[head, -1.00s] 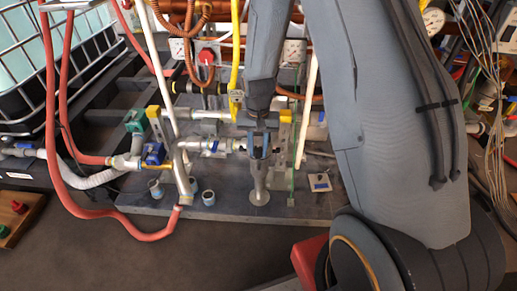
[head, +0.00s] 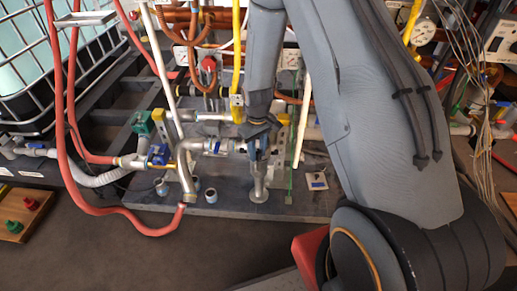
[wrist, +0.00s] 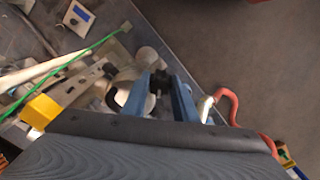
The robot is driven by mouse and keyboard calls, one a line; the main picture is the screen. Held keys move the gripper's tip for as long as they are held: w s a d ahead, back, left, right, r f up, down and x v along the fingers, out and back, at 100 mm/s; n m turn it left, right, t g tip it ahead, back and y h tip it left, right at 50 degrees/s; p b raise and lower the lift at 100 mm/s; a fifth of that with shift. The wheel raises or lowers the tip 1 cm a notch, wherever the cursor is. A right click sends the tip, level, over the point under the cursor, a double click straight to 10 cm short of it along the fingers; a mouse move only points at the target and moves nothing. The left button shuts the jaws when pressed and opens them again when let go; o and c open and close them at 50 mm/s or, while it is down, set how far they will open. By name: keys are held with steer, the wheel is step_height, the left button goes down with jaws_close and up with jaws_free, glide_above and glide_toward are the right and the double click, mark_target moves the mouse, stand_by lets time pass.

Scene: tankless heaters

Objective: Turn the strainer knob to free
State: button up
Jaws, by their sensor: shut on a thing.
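My gripper (wrist: 162,88) shows in the wrist view as two blue fingers closed on a small dark knob (wrist: 160,80), which I take as the strainer knob. In the head view my gripper (head: 257,146) points down at the pipework, in front of the grey pipe run. The knob itself is hidden there by the gripper. Just below the fingers, a pale metal stand (head: 259,185) with a round foot rests on the dark base plate. The knob's exact turn angle cannot be told.
A bent metal pipe (head: 186,172) and a blue-handled valve (head: 158,154) stand to the left. A thin green rod (head: 292,172) and a white pipe (head: 303,118) stand close on the right. Red hoses (head: 63,130) loop at the left. The floor in front is clear.

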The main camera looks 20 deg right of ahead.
mark_target(257, 151)
steer(key=n+p, duration=0.2)
steer(key=n, duration=0.3)
steer(key=shift+r+n+p, duration=0.1)
steer(key=shift+n+p, duration=0.2)
steer(key=shift+p, duration=0.05)
steer(key=n+p, duration=0.1)
steer(key=n, duration=0.4)
steer(key=shift+p, duration=0.35)
steer(key=shift+n, duration=0.3)
steer(key=shift+a, duration=0.1)
steer(key=o, duration=1.1)
steer(key=shift+c, duration=0.2)
steer(key=shift+w+r, duration=0.1)
steer(key=shift+r, duration=0.35)
step_height(257, 151, up, 7)
steer(key=shift+f, duration=0.15)
